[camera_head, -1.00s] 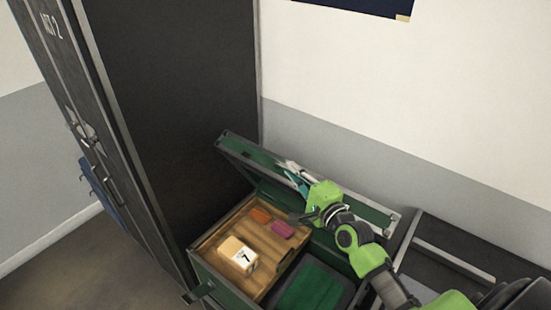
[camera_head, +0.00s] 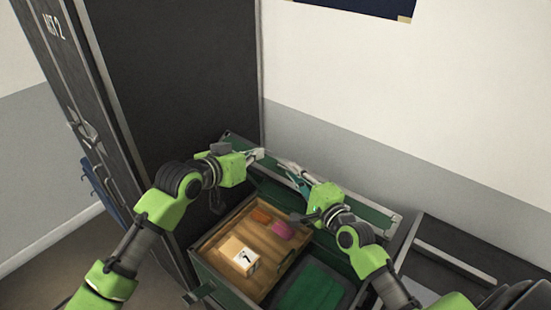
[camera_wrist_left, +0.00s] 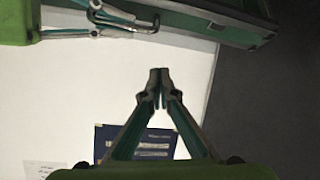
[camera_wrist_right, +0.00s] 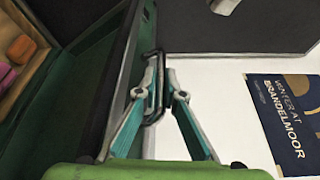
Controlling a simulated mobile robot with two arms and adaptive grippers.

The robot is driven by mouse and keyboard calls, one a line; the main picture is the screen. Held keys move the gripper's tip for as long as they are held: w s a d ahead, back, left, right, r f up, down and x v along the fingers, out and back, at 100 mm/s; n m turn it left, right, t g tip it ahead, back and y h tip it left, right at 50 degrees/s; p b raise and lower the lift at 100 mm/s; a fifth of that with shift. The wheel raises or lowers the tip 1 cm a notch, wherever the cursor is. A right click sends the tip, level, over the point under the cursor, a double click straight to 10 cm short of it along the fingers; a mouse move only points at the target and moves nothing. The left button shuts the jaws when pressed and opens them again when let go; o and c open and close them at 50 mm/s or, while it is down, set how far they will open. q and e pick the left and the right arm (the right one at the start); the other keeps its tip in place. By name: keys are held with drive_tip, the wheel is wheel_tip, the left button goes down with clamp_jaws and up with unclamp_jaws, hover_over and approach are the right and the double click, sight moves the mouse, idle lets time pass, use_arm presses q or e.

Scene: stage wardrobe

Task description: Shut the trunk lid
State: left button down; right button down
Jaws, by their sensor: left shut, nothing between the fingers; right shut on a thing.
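The green trunk (camera_head: 228,291) stands open, and its lid (camera_head: 378,218) is tilted up at the back. My right gripper (camera_head: 290,168) is shut on a dark bar handle at the lid's edge. The handle (camera_wrist_right: 158,62) shows between its fingers in the right wrist view. My left gripper (camera_head: 261,154) is shut and empty beside the right one, near the lid's upper left part. In the left wrist view its fingertips (camera_wrist_left: 160,82) meet, apart from the lid edge (camera_wrist_left: 215,32). My arms hide part of the lid.
Inside the trunk are a wooden tray (camera_head: 222,240) with a block marked 7 (camera_head: 239,255), orange and pink items, and a green cloth (camera_head: 311,291). A tall dark wardrobe case (camera_head: 165,90) stands close at the left. A dark case (camera_head: 470,245) stands at the right.

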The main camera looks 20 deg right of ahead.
use_arm(q)
drive_tip(key=r, duration=0.1)
use_arm(e)
drive_tip(key=shift+f, duration=0.1)
use_arm(q)
hover_over(275, 177)
drive_tip(key=w+d, duration=0.2)
wheel_tip(275, 177, down, 4)
drive_tip(key=shift+a+r, duration=0.1)
drive_tip(key=shift+r, duration=0.15)
drive_tip(key=shift+f, duration=0.3)
drive_tip(key=shift+s+a+f, duration=0.85)
drive_tip(key=shift+s+f, duration=0.15)
drive_tip(key=shift+f, duration=0.15)
drive_tip(key=shift+f, duration=0.1)
